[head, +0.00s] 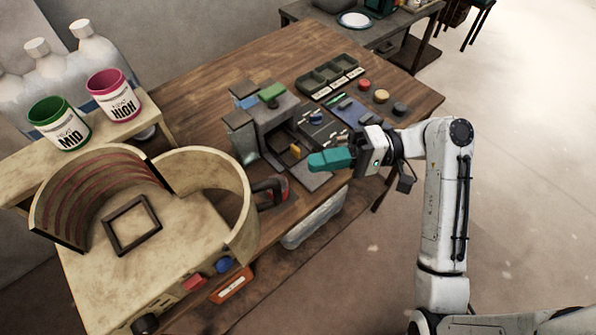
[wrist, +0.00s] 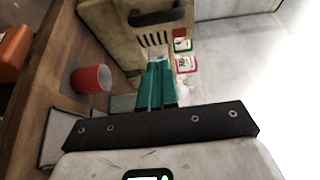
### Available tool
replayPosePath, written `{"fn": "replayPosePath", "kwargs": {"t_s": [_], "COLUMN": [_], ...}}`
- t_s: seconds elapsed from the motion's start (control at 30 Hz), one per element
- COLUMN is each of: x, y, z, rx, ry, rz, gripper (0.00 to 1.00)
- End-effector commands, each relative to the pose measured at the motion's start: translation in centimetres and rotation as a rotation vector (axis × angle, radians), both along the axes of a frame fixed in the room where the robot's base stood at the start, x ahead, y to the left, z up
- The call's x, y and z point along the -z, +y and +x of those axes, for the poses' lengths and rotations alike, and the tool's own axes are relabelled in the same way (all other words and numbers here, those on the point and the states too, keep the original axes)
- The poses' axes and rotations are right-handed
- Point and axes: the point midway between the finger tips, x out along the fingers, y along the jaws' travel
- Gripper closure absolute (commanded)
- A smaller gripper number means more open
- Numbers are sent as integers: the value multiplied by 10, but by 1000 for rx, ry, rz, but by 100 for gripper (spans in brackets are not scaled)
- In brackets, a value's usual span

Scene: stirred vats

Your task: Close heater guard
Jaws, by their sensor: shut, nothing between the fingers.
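The heater guard (head: 240,196) is a cream curved wall at the left in the head view, standing on a cream heater base (head: 165,245). A separate curved section with red coils (head: 95,195) stands to its left, with an open front between them. A black handle (head: 268,186) sticks out from the guard's outer right side. The wrist view shows the handle (wrist: 157,15) and slots on a cream panel. My gripper (head: 318,161) has teal fingers, shut and empty, to the right of the handle and apart from it. The fingertips (wrist: 159,68) point toward the panel.
A red cylinder (wrist: 90,78) stands on the wooden table beside the panel. A grey device (head: 265,120) and colored knobs (head: 381,96) are on the table. Green (head: 58,124) and pink (head: 113,95) cups stand on a shelf at left. Open floor lies to the right.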

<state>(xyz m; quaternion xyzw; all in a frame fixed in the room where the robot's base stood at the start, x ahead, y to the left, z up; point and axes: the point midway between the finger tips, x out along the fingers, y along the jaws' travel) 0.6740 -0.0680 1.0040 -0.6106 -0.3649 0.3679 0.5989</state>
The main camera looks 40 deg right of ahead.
Motion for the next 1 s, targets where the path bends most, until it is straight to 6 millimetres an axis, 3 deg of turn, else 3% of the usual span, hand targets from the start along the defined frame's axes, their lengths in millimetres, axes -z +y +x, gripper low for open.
{"fn": "replayPosePath", "kwargs": {"t_s": [0.13, 0.4, 1.0], "x": [-1, 0, 0], "y": [26, 56, 62], "z": [13, 2, 0], "rx": [-3, 1, 12], "ry": [2, 1, 1], "rz": [1, 0, 1], "gripper": [100, 100, 100]}}
